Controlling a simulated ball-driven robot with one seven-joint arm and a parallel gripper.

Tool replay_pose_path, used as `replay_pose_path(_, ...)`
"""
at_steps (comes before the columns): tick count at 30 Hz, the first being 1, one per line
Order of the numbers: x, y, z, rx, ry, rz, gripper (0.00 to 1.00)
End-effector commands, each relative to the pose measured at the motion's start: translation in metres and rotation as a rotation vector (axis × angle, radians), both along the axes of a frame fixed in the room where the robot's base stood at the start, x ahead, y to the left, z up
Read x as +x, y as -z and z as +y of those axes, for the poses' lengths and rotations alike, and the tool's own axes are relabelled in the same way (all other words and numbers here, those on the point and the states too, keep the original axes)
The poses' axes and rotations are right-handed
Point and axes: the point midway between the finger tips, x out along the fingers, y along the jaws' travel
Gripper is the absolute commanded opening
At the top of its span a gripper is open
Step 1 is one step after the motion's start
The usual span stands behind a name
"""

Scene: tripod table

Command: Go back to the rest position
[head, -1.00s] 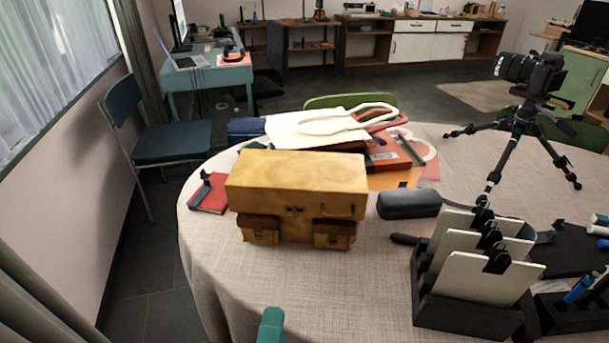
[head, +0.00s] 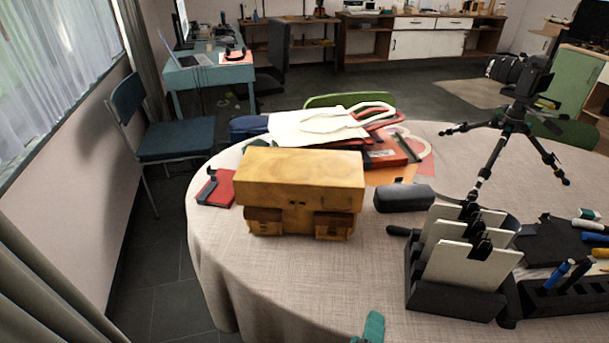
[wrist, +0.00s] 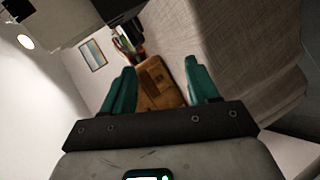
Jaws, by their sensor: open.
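My gripper (wrist: 160,90) shows in the wrist view with its two green fingers spread wide apart and nothing between them. In the head view only a green fingertip (head: 373,328) shows at the bottom edge, over the near side of the table; the rest is out of frame. A yellow-brown leather case (head: 299,182) stands on the cloth-covered table (head: 290,285), farther off than the fingertip. The case also shows in the wrist view (wrist: 158,84), beyond the open fingers and apart from them.
A black holder (head: 455,298) with several white boards stands at the right. A camera on a tripod (head: 515,115) is behind it. A dark case (head: 404,197), a white bag (head: 315,127) and a red notebook (head: 217,188) lie around the leather case. The table's front left is clear.

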Motion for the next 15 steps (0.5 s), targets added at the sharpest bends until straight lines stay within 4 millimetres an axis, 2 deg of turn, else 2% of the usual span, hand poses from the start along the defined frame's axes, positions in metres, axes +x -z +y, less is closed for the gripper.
replay_pose_path(1,-0.003,0.002,-0.022,0.048,0.059,0.046,0.60)
replay_pose_path(5,-0.023,0.024,-0.082,0.218,0.238,0.192,0.60)
replay_pose_path(6,-0.033,0.031,-0.100,0.279,0.302,0.241,0.60)
replay_pose_path(9,-0.066,0.045,-0.137,0.443,0.455,0.362,0.60)
replay_pose_path(12,-0.104,0.055,-0.162,0.611,0.596,0.477,0.60)
replay_pose_path(15,-0.137,0.058,-0.173,0.756,0.699,0.568,0.60)
